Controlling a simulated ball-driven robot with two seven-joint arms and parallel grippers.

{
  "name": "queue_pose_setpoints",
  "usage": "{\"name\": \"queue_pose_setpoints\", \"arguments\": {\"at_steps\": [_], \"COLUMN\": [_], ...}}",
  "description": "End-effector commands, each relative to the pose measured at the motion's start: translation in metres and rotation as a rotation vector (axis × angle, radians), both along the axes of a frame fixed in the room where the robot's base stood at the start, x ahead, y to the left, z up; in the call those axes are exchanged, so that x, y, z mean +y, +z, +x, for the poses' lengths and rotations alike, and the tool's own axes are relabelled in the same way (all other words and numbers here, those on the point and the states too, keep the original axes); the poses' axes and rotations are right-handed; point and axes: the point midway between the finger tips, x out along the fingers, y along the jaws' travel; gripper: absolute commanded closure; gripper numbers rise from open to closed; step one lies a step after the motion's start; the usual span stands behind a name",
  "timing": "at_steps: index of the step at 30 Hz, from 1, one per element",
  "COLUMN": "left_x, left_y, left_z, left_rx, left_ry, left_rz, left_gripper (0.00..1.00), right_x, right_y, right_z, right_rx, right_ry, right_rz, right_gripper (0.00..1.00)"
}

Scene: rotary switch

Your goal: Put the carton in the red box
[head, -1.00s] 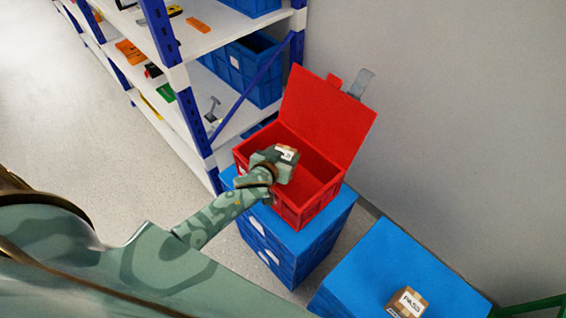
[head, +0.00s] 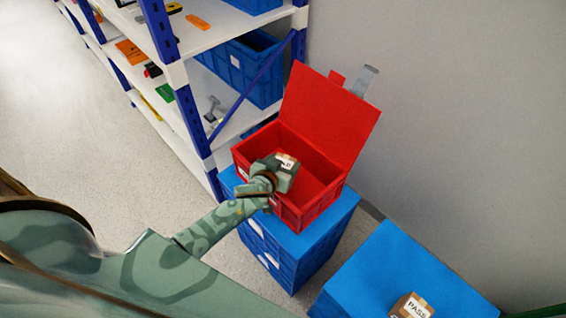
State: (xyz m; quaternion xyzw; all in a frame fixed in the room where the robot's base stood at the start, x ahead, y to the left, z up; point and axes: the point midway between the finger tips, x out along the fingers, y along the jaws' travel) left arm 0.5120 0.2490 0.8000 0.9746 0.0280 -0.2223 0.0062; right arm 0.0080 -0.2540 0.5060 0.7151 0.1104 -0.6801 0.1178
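The red box (head: 324,203) stands open on a stack of blue crates, its lid (head: 328,115) tilted up at the back. My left gripper (head: 284,171) is over the box's opening. It is shut on a small brown carton with a white label (head: 288,161), mostly hidden by the gripper; whether the carton touches the box floor cannot be told. A second carton, labelled PASS (head: 411,306), sits on another blue crate at the lower right. My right gripper is not in view.
Blue crates (head: 290,257) support the red box. The other blue crate (head: 385,262) stands to the right. A shelf rack (head: 190,92) with blue bins and small items is at the upper left. A grey wall is behind.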

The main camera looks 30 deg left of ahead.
Motion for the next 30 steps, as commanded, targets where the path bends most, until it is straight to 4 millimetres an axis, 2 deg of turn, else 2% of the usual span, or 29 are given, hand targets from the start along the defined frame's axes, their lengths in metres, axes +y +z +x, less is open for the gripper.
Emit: {"name": "queue_pose_setpoints", "arguments": {"at_steps": [1,2,10,15,24,30], "left_x": [0.0,0.0,-0.001,-0.001,-0.005,-0.006], "left_y": [-0.001,-0.001,-0.001,0.018,0.047,0.06], "left_z": [-0.001,-0.001,-0.002,-0.004,-0.071,-0.101], "left_rx": [0.004,0.004,0.005,0.003,0.004,0.003], "left_ry": [0.0,0.0,0.0,-0.001,0.001,0.0], "left_rz": [-0.002,-0.002,-0.002,-0.001,-0.004,-0.002], "left_gripper": [0.23,0.18,0.18,0.18,0.18,0.18], "right_x": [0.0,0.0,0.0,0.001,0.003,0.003], "right_y": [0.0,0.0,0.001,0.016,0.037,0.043], "right_z": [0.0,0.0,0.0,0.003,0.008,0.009], "right_rx": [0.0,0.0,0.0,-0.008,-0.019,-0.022], "right_ry": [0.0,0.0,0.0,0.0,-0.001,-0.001], "right_rz": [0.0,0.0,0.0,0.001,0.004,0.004], "right_gripper": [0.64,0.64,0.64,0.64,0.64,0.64]}}
